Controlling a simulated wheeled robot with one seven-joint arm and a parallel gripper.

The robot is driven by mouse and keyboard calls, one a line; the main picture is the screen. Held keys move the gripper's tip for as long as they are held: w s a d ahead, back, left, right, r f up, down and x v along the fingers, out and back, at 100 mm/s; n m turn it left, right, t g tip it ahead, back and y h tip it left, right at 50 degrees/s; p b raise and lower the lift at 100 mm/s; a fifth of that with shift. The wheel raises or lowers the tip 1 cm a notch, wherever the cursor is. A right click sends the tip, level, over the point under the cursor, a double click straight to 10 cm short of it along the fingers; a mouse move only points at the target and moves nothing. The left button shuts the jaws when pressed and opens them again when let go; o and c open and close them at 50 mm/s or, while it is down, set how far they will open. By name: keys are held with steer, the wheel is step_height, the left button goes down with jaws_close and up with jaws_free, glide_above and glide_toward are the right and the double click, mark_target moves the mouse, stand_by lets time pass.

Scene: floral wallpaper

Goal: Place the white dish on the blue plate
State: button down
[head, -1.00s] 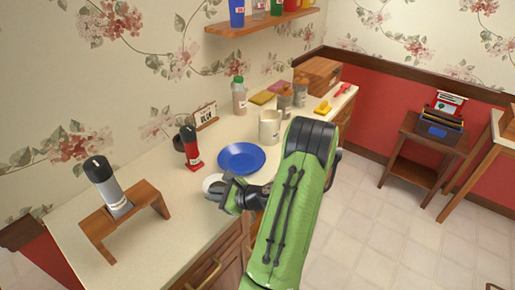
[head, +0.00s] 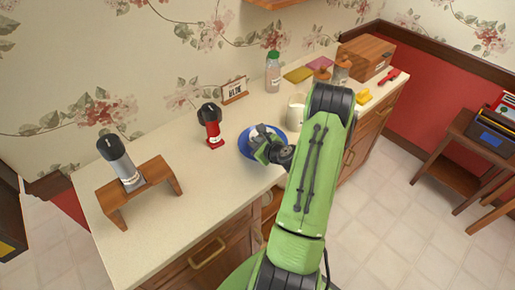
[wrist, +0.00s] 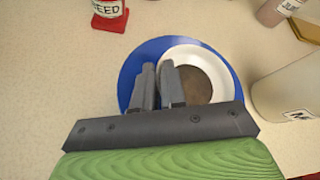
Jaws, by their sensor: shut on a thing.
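The white dish (wrist: 221,69) is round with a brownish centre. In the wrist view it is over the right part of the blue plate (wrist: 130,65). My gripper (wrist: 157,72) is shut on the dish's left rim. In the head view my gripper (head: 261,140) is over the blue plate (head: 243,146) on the counter and hides much of the plate and dish. I cannot tell whether the dish touches the plate.
A red pepper-mill-like item (head: 212,128) stands left of the plate. A cream mug (head: 295,110) stands close on the right. A wooden stand (head: 153,172) holds a grey cylinder at the left.

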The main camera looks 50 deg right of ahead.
steer(key=shift+f, duration=1.15)
steer(key=shift+f, duration=0.1)
